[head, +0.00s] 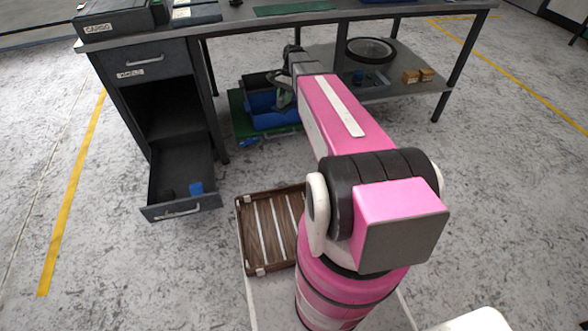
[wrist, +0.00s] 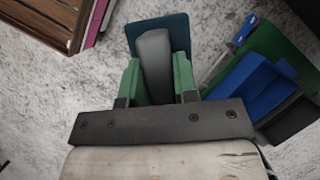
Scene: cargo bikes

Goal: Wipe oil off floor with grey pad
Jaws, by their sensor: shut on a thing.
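My gripper (wrist: 156,66) has two green fingers, shut on the grey pad (wrist: 154,50), a long grey block that sticks out beyond the fingertips. A flat dark teal piece (wrist: 177,30) shows behind and beside the pad; I cannot tell whether it is joined to it. In the wrist view both are over the pale speckled floor (wrist: 100,80); contact with the floor cannot be told. In the head view my gripper (head: 284,92) is by the workbench, and the pad cannot be made out there. I cannot make out any oil on the floor.
A blue bin (head: 262,103) and a dark bin stand on a green mat (head: 240,127) under the bench (head: 330,10). A small blue item (head: 249,143) lies at its front edge. An open drawer (head: 158,185) juts out left. A slatted wooden crate (head: 244,232) is nearer me.

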